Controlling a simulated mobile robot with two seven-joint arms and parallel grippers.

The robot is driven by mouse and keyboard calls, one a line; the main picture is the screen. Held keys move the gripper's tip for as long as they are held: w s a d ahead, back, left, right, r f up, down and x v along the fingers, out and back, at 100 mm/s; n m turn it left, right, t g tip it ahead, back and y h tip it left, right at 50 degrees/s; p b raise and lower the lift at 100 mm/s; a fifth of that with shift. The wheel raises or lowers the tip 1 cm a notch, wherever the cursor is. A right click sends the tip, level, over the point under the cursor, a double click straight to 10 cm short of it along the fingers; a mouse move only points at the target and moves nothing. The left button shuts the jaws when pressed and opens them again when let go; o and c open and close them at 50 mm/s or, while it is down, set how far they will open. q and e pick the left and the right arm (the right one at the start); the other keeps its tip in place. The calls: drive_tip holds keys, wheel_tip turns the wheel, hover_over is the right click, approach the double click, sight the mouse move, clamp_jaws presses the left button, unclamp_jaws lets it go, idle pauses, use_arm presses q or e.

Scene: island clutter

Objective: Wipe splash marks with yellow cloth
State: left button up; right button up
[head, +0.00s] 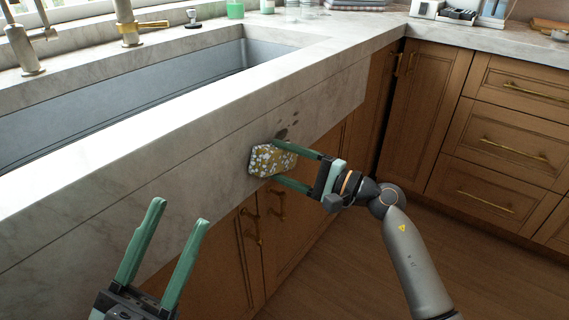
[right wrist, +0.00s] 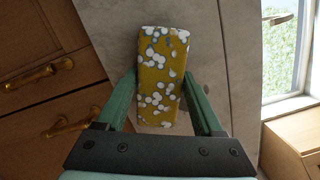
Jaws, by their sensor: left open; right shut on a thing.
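The yellow cloth (head: 263,161), a block-like folded piece with white and grey-blue blossoms, is against or very near the marble front of the sink counter. My right gripper (head: 287,163) is shut on it, one finger on each side. The right wrist view shows the cloth (right wrist: 162,62) between both fingers, in front of the marble. Dark splash marks (head: 291,122) show on the marble front just above and right of the cloth; the cloth may hide others. My left gripper (head: 180,212) is open and empty in front of the counter at lower left.
The grey sink (head: 130,92) lies behind the marble edge, with a brass tap (head: 127,25) behind it. Wooden cabinets with brass handles (head: 254,225) stand below the marble front and at right. Small items, including a green jar (head: 235,9), stand on the back counter.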

sight(296, 132)
drive_tip(key=shift+w+a, duration=0.15)
drive_tip(key=shift+w+d+f+b, duration=0.15)
drive_tip(key=shift+w+d+b, duration=0.1)
drive_tip(key=shift+b, duration=0.35)
drive_tip(key=shift+w+d+b, duration=0.6)
drive_tip(key=shift+w+b, duration=0.2)
drive_tip(key=shift+b, duration=0.4)
drive_tip(key=shift+w+d+b, duration=0.3)
drive_tip(key=shift+w+b, duration=0.1)
drive_tip(key=shift+b, duration=0.05)
drive_tip(key=shift+w+d+b, duration=0.2)
drive_tip(key=shift+w+b, duration=0.1)
drive_tip(key=shift+b, duration=0.25)
drive_tip(key=shift+w+d+b, duration=0.55)
drive_tip(key=shift+w, duration=0.35)
drive_tip(key=shift+w+d, duration=0.7)
drive_tip(key=shift+w, duration=0.25)
drive_tip(key=shift+w+d, duration=0.7)
drive_tip(key=shift+w, duration=0.25)
drive_tip(key=shift+a+r, duration=0.1)
drive_tip(key=shift+r, duration=0.1)
